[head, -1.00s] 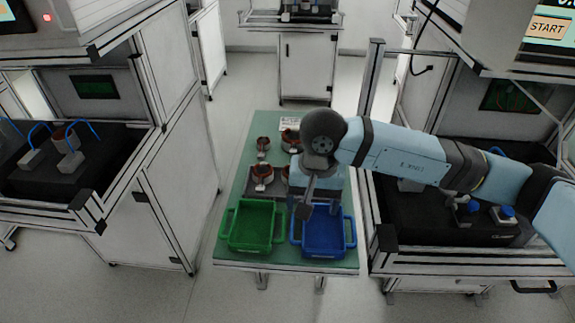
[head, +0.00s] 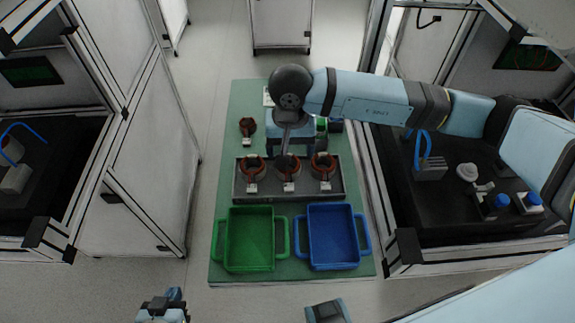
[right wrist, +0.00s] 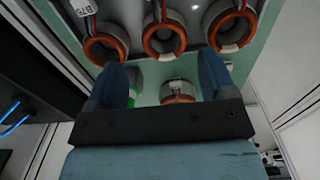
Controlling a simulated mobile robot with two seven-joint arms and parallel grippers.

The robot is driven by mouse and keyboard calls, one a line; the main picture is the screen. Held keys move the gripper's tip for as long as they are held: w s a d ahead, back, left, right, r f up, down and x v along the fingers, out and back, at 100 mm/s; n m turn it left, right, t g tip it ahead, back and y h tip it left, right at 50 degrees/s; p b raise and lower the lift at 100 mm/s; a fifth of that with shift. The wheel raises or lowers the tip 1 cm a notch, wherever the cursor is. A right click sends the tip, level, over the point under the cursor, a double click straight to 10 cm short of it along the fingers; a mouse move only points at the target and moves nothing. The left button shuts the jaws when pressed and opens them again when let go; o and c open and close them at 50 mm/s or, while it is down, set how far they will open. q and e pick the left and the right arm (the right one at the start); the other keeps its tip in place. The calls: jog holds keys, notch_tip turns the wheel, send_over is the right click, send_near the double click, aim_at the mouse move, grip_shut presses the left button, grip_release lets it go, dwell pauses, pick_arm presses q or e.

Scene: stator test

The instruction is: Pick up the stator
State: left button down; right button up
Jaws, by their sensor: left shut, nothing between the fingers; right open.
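Three red-brown stators stand in a dark tray (head: 240,192) on the green table: left stator (head: 252,173), middle stator (head: 288,174), right stator (head: 323,171). Another stator (head: 247,128) is behind the tray at the left. My right gripper (head: 286,158) hangs above the tray near the middle stator, partly hiding it. In the right wrist view its blue fingers (right wrist: 163,68) are apart with nothing held. Tray stators, including a middle one (right wrist: 164,38), show at the top; another stator (right wrist: 178,92) shows between the fingers, farther off. My left gripper (head: 164,308) is low at the bottom left, away from the table.
A green bin (head: 232,262) and a blue bin (head: 338,262) stand in front of the tray. Small green (head: 321,124) and dark items are behind it, partly hidden by my right arm. Workstations with metal frames flank the table on both sides.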

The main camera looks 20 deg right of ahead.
aim_at(288, 174)
jog(key=f, duration=0.4)
jog(key=f+p, duration=0.1)
jog(key=f, duration=0.2)
jog(key=shift+w+a+f, duration=0.15)
jog(key=shift+w+f, duration=0.05)
jog(key=shift+f, duration=0.15)
jog(key=shift+c, duration=0.2)
jog(key=c, duration=0.7)
jog(key=shift+c, duration=0.7)
jog(key=shift+r, duration=0.15)
